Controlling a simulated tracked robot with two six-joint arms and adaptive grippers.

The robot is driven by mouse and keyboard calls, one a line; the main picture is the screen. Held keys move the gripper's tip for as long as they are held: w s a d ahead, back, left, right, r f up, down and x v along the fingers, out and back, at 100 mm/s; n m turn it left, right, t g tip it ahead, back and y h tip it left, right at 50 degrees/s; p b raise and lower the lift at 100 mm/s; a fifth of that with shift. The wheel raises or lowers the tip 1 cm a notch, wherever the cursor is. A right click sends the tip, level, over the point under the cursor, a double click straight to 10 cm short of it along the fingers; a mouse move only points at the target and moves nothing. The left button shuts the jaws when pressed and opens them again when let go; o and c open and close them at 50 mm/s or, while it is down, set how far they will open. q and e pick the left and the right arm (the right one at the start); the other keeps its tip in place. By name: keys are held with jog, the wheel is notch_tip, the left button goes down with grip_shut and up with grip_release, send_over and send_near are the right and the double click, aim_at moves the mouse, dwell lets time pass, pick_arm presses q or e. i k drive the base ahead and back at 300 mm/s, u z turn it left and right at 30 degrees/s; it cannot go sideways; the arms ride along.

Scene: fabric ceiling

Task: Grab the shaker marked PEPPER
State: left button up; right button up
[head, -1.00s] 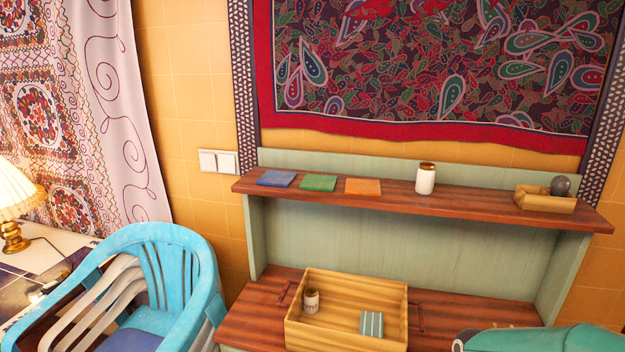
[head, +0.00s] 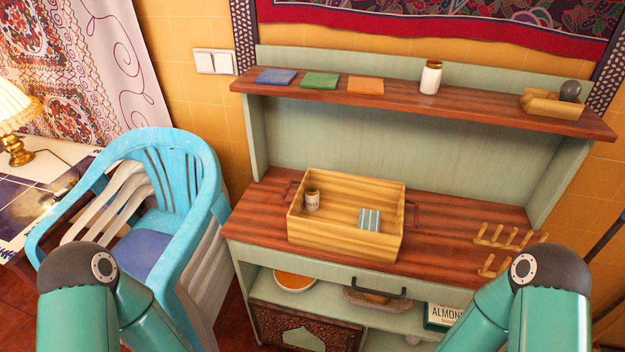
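A white shaker with a brown-gold top (head: 431,77) stands upright on the upper shelf, right of centre. A smaller jar or shaker with a brownish top and pale label (head: 312,199) stands inside the wooden tray (head: 345,241), at its left side. I cannot read any marking on either one. Teal links of both my arms show at the bottom left and bottom right. Neither of my grippers is in view.
A striped teal block (head: 369,219) lies in the tray. Blue, green and orange squares (head: 318,82) and a small wooden box with a dark ball (head: 552,104) are on the upper shelf (head: 480,99). Wooden pegs (head: 505,236) sit on the counter's right. Blue chairs (head: 150,200) stand left.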

aim_at(311, 194)
jog(key=z, duration=0.1)
jog(key=i, duration=0.2)
jog(key=u, duration=2.6)
jog(key=k, duration=1.25)
jog(key=z, duration=0.8)
jog(key=i, duration=1.45)
jog(key=z, duration=0.55)
